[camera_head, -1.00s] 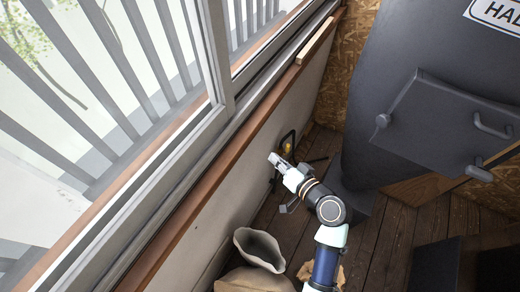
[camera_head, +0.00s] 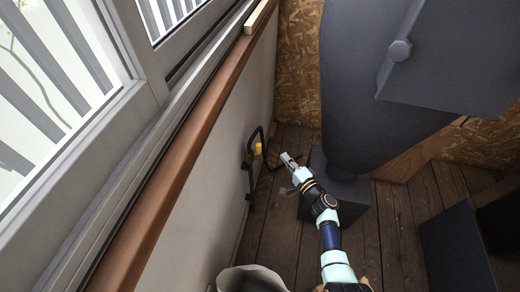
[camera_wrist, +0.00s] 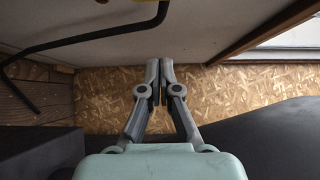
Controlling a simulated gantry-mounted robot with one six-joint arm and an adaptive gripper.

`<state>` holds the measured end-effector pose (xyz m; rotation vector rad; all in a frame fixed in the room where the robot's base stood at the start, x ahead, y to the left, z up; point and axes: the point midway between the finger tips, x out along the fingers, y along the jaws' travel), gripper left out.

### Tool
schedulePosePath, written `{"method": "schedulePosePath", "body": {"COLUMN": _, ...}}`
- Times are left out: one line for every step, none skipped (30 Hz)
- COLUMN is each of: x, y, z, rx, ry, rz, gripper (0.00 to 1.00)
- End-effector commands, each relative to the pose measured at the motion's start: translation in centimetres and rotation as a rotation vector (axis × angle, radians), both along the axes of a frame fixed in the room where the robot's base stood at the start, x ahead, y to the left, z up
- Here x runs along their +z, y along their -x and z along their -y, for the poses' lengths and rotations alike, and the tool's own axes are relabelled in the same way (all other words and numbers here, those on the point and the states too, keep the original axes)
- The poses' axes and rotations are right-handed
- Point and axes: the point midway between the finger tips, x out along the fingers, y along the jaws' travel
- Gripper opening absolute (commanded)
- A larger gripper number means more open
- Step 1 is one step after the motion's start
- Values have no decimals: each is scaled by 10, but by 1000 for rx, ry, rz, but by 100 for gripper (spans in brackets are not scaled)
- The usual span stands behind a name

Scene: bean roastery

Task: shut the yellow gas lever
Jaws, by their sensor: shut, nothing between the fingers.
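The yellow gas lever (camera_head: 257,150) is a small yellow piece on a black pipe (camera_head: 249,165) beside the pale wall, left of centre in the head view. My gripper (camera_head: 287,157) is a short way to the right of the lever, apart from it. In the wrist view, my gripper (camera_wrist: 160,63) has its fingers together with nothing between them. The black pipe (camera_wrist: 95,36) crosses the upper left there, with a sliver of yellow at the top edge. The lever's exact angle is too small to tell.
A large dark grey machine (camera_head: 365,90) stands to the right, its dark base (camera_head: 350,195) close to my arm. A wooden sill (camera_head: 190,130) runs above the pale wall (camera_head: 215,170). A pale sack (camera_head: 250,278) stands at the bottom. Some plank floor (camera_head: 275,225) is bare.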

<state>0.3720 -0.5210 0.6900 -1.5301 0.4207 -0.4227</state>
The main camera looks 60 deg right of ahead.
Motion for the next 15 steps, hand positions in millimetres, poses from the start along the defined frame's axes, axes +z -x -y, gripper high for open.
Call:
{"method": "schedulePosePath", "body": {"x": 0, "y": 0, "z": 0, "rx": 1, "ry": 0, "rz": 0, "gripper": 0}}
{"method": "schedulePosePath", "body": {"x": 0, "y": -1, "z": 0, "rx": 1, "ry": 0, "rz": 0, "gripper": 0}}
{"method": "schedulePosePath", "body": {"x": 0, "y": -1, "z": 0, "rx": 2, "ry": 1, "rz": -1, "gripper": 0}}
{"method": "schedulePosePath", "body": {"x": 0, "y": -3, "z": 1, "rx": 2, "ry": 1, "rz": 0, "gripper": 0}}
{"method": "schedulePosePath", "body": {"x": -1, "y": -4, "z": 2, "rx": 2, "ry": 1, "rz": 0, "gripper": 0}}
{"method": "schedulePosePath", "body": {"x": -2, "y": -8, "z": 4, "rx": 3, "ry": 1, "rz": 0, "gripper": 0}}
{"method": "schedulePosePath", "body": {"x": -2, "y": -11, "z": 6, "rx": 3, "ry": 1, "rz": 0, "gripper": 0}}
{"method": "schedulePosePath", "body": {"x": -2, "y": -15, "z": 8, "rx": 3, "ry": 3, "rz": 1, "gripper": 0}}
{"method": "schedulePosePath", "body": {"x": -3, "y": -21, "z": 11, "rx": 3, "ry": 2, "rz": 0, "gripper": 0}}
{"method": "schedulePosePath", "body": {"x": -3, "y": -27, "z": 14, "rx": 5, "ry": 3, "rz": 1, "gripper": 0}}
{"method": "schedulePosePath", "body": {"x": -4, "y": -32, "z": 18, "rx": 5, "ry": 3, "rz": 1, "gripper": 0}}
{"method": "schedulePosePath", "body": {"x": -5, "y": -40, "z": 22, "rx": 5, "ry": 2, "rz": 1, "gripper": 0}}
{"method": "schedulePosePath", "body": {"x": -5, "y": -46, "z": 26, "rx": 5, "ry": 3, "rz": 1, "gripper": 0}}
{"method": "schedulePosePath", "body": {"x": -6, "y": -52, "z": 29, "rx": 5, "ry": 3, "rz": 1, "gripper": 0}}
{"method": "schedulePosePath", "body": {"x": -6, "y": -59, "z": 34, "rx": 5, "ry": 2, "rz": 1, "gripper": 0}}
